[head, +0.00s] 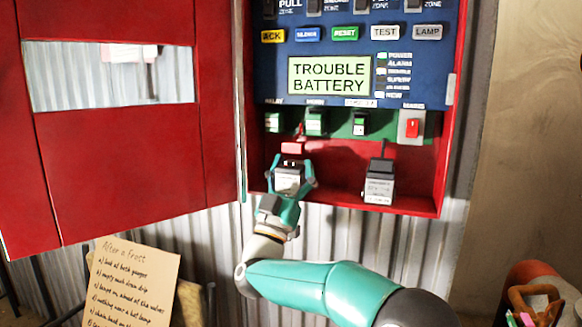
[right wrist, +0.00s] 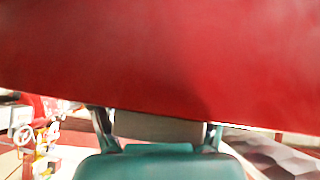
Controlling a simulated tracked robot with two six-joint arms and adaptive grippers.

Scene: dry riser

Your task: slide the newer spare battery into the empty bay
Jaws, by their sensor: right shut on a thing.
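My right gripper (head: 291,184) reaches up to the lower left of the open red panel box (head: 335,180). It is shut on a grey battery (head: 288,178), a finger on each side. In the right wrist view the battery's grey face (right wrist: 160,127) shows between the two fingers (right wrist: 160,138). A second grey battery (head: 379,188) with a label stands at the right on the box floor, apart from the gripper. A red connector (head: 292,147) hangs just above the held battery. I cannot tell whether the held battery rests on the box floor. Dates are too small to read. My left gripper is out of view.
The blue panel (head: 350,45) reads "TROUBLE BATTERY" on its display (head: 329,76). Relays and a red switch (head: 412,128) line the green strip below. The red door (head: 110,140) stands open at left. A handwritten card (head: 133,285) is below. A red surface fills the upper wrist view.

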